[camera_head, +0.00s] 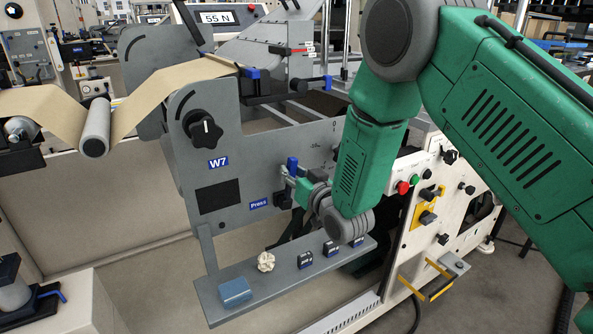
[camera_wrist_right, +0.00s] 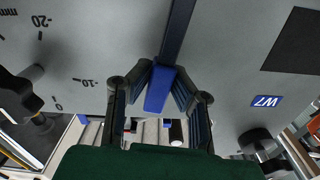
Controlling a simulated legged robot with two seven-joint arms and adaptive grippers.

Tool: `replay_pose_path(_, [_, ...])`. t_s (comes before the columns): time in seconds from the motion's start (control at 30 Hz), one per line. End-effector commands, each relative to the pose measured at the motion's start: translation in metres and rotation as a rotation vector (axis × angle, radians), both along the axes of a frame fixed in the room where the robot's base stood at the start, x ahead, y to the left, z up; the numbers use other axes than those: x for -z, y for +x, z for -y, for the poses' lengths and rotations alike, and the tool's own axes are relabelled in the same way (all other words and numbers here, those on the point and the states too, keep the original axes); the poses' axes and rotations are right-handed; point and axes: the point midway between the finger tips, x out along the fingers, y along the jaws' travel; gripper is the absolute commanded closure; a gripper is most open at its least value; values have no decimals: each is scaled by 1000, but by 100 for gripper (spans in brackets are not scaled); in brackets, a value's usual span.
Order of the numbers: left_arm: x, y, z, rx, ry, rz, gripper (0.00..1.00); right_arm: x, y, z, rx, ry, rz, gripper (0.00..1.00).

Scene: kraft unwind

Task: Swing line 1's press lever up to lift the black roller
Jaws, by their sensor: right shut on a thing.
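The press lever is a dark bar (camera_wrist_right: 180,28) with a blue handle (camera_wrist_right: 158,90), in front of the grey side plate. In the right wrist view the handle lies between the two dark finger pads of my right gripper (camera_wrist_right: 160,98), which is shut on it. In the head view my right gripper (camera_head: 290,182) is at the plate, near the "Press" label (camera_head: 259,204), with a blue end (camera_head: 292,163) showing at it. My green right arm hides part of the machine. I cannot make out the black roller. My left gripper is not in view.
The plate (camera_head: 235,150) bears a black knob (camera_head: 203,130) and a W7 label. Below, a grey shelf (camera_head: 275,285) holds a blue block (camera_head: 235,292), a crumpled pale piece (camera_head: 266,261) and small dark blocks. A brown web (camera_head: 165,85) runs over a roller (camera_head: 96,128) at left.

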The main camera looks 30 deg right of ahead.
Motion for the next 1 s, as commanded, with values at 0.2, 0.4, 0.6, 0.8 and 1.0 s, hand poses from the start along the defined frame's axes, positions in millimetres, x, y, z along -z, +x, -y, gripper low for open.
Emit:
replay_pose_path(0.2, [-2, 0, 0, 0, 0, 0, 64, 4, -3, -6, -3, -56, -8, 100])
replay_pose_path(0.4, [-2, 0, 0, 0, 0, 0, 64, 5, -3, -7, -3, -70, -9, 100])
replay_pose_path(0.6, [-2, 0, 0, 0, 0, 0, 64, 6, -3, -7, -4, -71, -11, 100])
replay_pose_path(0.8, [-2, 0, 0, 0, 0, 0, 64, 6, -3, -7, -3, -69, -9, 62])
replay_pose_path(1.0, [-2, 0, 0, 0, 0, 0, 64, 3, -2, -7, -2, -67, -4, 62])
